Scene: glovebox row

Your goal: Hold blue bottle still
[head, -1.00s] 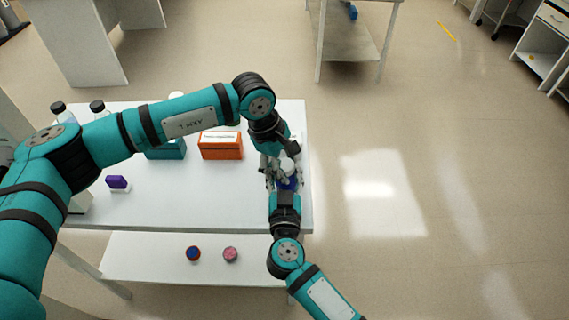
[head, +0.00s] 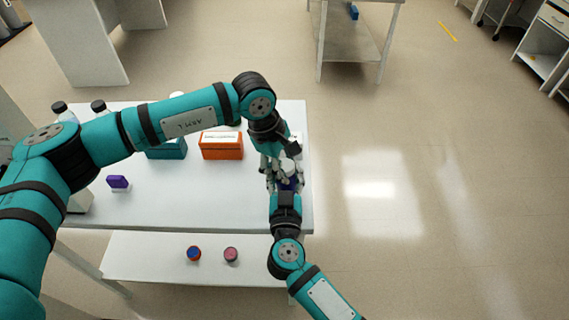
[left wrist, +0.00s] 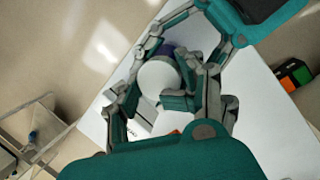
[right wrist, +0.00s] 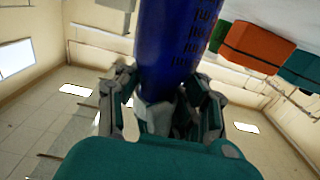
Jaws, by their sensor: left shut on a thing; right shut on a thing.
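The blue bottle (head: 291,184) is at the right end of the white table and largely hidden by both grippers in the head view. In the right wrist view its blue body (right wrist: 180,40) carries dark print. My right gripper (head: 287,190) is shut on the bottle from the near side; its fingers (right wrist: 165,110) also show in the right wrist view. The bottle's round white cap (left wrist: 158,79) sits between the fingers of my left gripper (left wrist: 155,90). My left gripper (head: 280,172) comes from above and is shut on the cap. The exact finger contacts are partly hidden.
The white table (head: 220,200) holds an orange box (head: 221,150), a teal box (head: 166,152), a purple item (head: 118,182) and black-capped bottles (head: 99,107). Two small round items (head: 194,254) (head: 231,254) are on the lower shelf. Open floor is to the right.

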